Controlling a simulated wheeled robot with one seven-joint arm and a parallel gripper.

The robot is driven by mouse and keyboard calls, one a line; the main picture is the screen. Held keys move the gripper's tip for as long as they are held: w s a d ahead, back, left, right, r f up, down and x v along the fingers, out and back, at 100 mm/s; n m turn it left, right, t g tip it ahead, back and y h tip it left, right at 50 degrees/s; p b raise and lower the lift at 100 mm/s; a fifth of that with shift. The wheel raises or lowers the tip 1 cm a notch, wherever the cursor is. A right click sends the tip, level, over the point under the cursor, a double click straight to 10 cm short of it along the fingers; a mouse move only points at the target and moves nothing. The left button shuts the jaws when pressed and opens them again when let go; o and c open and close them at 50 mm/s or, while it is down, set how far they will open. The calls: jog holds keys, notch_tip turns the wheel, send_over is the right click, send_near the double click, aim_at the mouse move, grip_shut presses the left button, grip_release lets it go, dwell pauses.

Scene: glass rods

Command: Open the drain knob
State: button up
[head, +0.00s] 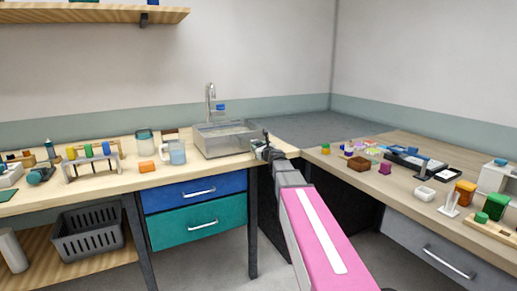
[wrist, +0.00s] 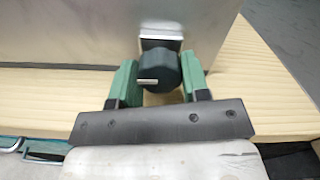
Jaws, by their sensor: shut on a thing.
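The drain knob (wrist: 158,72) is a dark, faceted knob with a light pointer bar on its face. In the wrist view it sits on a short metal stub on the front wall of the metal sink basin (wrist: 75,35). My gripper (wrist: 158,78) has its green fingers on either side of the knob and is shut on it. The pointer bar lies about level. In the head view my gripper (head: 264,150) is at the lower right front of the basin (head: 225,142), and it hides the knob there.
Blue and teal drawers (head: 170,198) are below. The right-hand table (head: 400,185) holds several small items.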

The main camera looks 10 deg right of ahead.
jog(key=n, duration=0.3)
jog(key=shift+n, duration=0.4)
jog(key=n, duration=0.4)
jog(key=shift+n, duration=0.3)
jog(key=n, duration=0.4)
jog(key=shift+n, duration=2.4)
jog(key=o, duration=0.9)
